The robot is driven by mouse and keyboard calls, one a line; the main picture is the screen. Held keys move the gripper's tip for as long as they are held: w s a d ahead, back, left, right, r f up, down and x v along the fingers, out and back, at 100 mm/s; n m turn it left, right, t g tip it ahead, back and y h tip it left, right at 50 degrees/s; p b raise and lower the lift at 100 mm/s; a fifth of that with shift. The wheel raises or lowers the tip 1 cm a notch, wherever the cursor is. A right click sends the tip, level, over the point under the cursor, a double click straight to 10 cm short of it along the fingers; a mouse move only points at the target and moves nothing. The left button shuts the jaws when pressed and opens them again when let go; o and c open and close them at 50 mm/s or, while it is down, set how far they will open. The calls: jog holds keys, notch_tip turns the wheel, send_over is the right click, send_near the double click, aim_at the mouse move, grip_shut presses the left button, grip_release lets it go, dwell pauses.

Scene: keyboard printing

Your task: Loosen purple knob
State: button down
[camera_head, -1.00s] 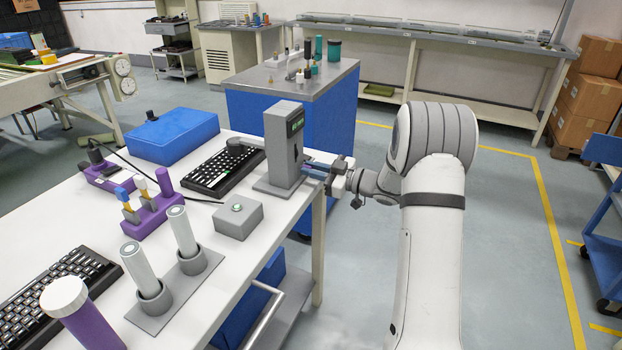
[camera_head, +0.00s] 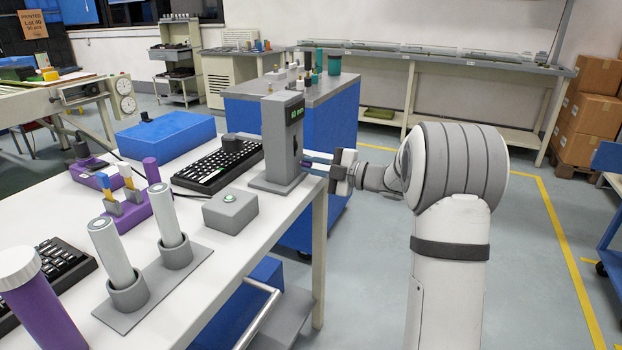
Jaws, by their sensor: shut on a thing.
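A grey upright device (camera_head: 283,140) with a small green-lit display stands on a grey base at the right edge of the white table. My gripper (camera_head: 312,163) is at the device's right side, reaching in from the right. Its narrow bluish fingers are shut at the device's side face. A small purplish part shows between and below the fingertips; I take it for the purple knob, mostly hidden by them. I cannot tell how far the knob is turned.
A black keyboard (camera_head: 217,165) lies left of the device. A grey button box (camera_head: 231,211), two pale cylinders in grey holders and a purple stand (camera_head: 133,211) are nearer. A blue box (camera_head: 166,134) is farther back. A blue cabinet stands behind the device.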

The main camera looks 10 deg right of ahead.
jog(key=n+b, duration=0.1)
jog(key=b, duration=0.1)
jog(key=n+b, duration=0.2)
jog(key=shift+d+f+n, duration=0.15)
jog(key=shift+f+n, duration=0.05)
jog(key=shift+n, duration=0.1)
jog(key=shift+r+n+b, duration=0.15)
jog(key=shift+n+b, duration=0.35)
jog(key=shift+n, duration=0.1)
jog(key=shift+r, duration=0.1)
jog(key=c, duration=1.4)
grip_release()
jog(key=p+v, duration=0.2)
jog(key=v, duration=0.5)
jog(key=shift+s+d, duration=0.2)
jog(key=shift+d, duration=0.1)
